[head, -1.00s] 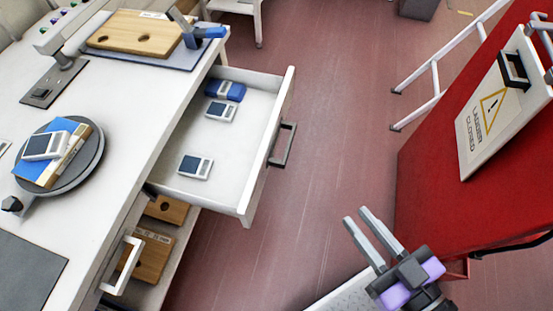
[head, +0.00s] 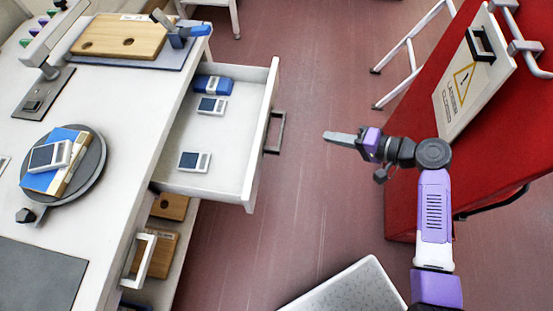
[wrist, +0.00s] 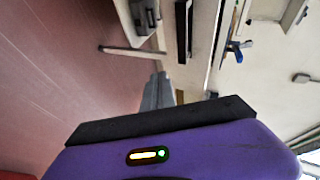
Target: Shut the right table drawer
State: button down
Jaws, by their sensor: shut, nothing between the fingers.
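The right table drawer (head: 232,152) is pulled open from the white table (head: 112,118). It holds a blue item (head: 213,85) and two small white devices with screens. Its dark bar handle (head: 275,132) is on the front panel, facing right. My gripper (head: 327,136) is shut and empty, to the right of the handle and apart from it, with its fingers pointing left toward the drawer front.
A red cabinet (head: 400,205) with a "Ladder closed" sign (head: 470,75) and a white ladder (head: 410,55) stand on the right. A round dark stand (head: 92,175) on the table bears a device. Red floor (head: 290,220) lies open between drawer and cabinet.

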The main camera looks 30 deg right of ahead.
aim_at(186, 153)
jog(key=s+a+r+n+g+y, duration=0.2)
jog(key=s+a+y, duration=0.3)
jog(key=s+a, duration=0.15)
jog(key=x, duration=0.9)
jog(key=p+x, duration=0.1)
jog(key=x, duration=0.4)
jog(key=shift+w+r, duration=0.25)
jog(key=shift+r, duration=0.05)
jog(key=shift+w+a, duration=0.1)
jog(key=shift+a, duration=0.05)
jog(key=w+a+b, duration=0.1)
jog(key=w+a, duration=0.3)
jog(key=a, duration=0.2)
jog(key=w+a+b, duration=0.1)
jog(key=w+a, duration=0.4)
jog(key=a, duration=0.1)
jog(key=w+a+b, duration=0.1)
jog(key=w+a, duration=0.4)
jog(key=a, duration=0.1)
jog(key=shift+a+f+b, duration=0.1)
jog(key=shift+a+b, duration=0.25)
jog(key=shift+w+a, duration=0.35)
jog(key=shift+a, duration=0.25)
jog(key=shift+w+a+r, duration=0.1)
jog(key=shift+r, duration=0.15)
